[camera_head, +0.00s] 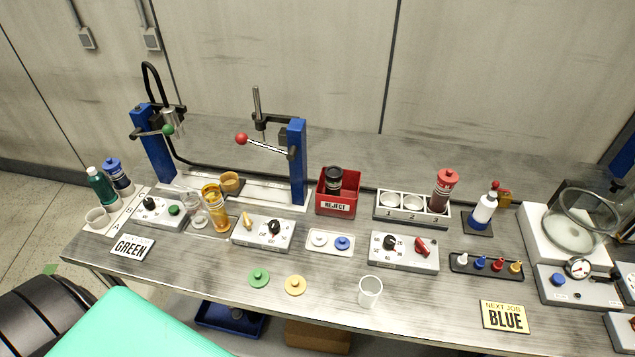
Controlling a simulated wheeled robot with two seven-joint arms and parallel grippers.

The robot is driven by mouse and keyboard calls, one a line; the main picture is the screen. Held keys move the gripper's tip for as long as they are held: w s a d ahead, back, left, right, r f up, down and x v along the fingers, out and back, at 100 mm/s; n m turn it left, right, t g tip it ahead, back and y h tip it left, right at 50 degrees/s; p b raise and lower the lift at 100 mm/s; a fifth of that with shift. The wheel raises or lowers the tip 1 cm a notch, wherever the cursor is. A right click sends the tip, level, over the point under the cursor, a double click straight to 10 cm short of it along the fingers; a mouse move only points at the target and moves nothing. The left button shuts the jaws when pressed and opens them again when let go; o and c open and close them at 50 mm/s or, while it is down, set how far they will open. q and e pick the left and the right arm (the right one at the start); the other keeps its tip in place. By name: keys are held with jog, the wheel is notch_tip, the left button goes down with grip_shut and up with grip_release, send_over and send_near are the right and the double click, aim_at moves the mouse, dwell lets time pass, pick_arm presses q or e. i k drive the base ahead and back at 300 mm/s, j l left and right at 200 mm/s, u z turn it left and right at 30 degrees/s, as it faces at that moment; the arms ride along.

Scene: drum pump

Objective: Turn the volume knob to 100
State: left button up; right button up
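Several control boxes with black knobs stand on the bench. The middle box (262,233) has a black knob (274,227) with small markings around it and a tan lever (247,220) on its left. The box to its right (404,252) has a black knob (389,242) with a numbered scale and a red switch (422,246). A left box (160,213) has a smaller black knob (149,203) and a green button (173,210). The labels are too small to tell which knob is volume, or its setting. Neither gripper is in view.
An amber bottle (213,208) and a clear jar (193,205) stand close left of the middle box. A tray with white and blue caps (330,242) lies between two boxes. A clear cup (370,291) and green and yellow discs (259,278) lie in front.

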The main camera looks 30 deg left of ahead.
aim_at(149, 204)
jog(key=u, duration=1.95)
